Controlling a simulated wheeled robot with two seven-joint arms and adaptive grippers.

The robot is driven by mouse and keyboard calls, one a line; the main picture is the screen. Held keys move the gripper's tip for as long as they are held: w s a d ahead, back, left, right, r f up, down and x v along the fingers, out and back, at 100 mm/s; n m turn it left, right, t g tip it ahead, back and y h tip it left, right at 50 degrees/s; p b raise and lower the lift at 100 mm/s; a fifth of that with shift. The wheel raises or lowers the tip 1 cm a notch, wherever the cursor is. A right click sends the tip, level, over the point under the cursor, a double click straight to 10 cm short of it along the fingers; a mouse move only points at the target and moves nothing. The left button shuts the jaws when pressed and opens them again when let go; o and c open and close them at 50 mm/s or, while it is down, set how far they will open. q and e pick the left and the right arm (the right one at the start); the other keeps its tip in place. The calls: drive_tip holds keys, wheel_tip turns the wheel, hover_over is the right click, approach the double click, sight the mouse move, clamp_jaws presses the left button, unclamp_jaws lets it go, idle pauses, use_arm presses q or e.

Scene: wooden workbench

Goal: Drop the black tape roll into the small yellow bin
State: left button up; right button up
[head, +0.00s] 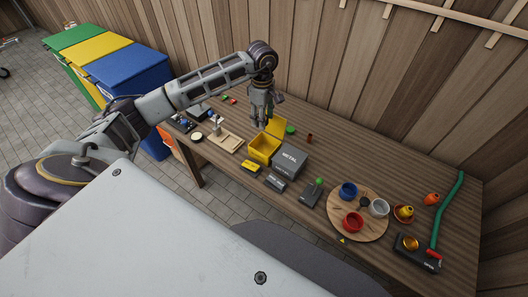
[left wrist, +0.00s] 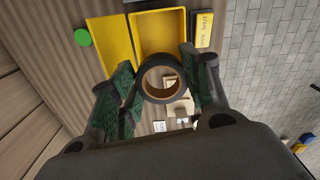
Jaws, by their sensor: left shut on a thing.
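The small yellow bin (head: 262,158) stands on the workbench with its yellow lid (head: 276,127) open at the back; the bin's opening (left wrist: 158,34) also shows in the left wrist view. My left gripper (head: 262,122) is above the back of the bin, pointing down. In the left wrist view its fingers (left wrist: 162,84) are shut on the black tape roll (left wrist: 145,86), a ring with a tan inner core. The roll is held up, apart from the bin. I cannot make out the roll in the head view. My right gripper is not in view.
A grey box marked METAL (head: 290,159) stands right beside the bin. A round board (head: 345,227) with coloured cups is at the right. Small labelled boxes (head: 251,168) lie along the front.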

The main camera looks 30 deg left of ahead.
use_arm(q)
drive_tip(key=shift+f, duration=0.15)
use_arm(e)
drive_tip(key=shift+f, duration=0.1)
use_arm(q)
wheel_tip(320, 180, down, 6)
drive_tip(key=b, duration=0.3)
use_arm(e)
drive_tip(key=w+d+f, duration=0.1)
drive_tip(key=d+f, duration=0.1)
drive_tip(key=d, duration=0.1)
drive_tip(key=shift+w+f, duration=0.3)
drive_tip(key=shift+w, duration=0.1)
use_arm(q)
drive_tip(key=o, duration=1.1)
wheel_tip(320, 180, up, 12)
drive_tip(key=shift+r, duration=0.2)
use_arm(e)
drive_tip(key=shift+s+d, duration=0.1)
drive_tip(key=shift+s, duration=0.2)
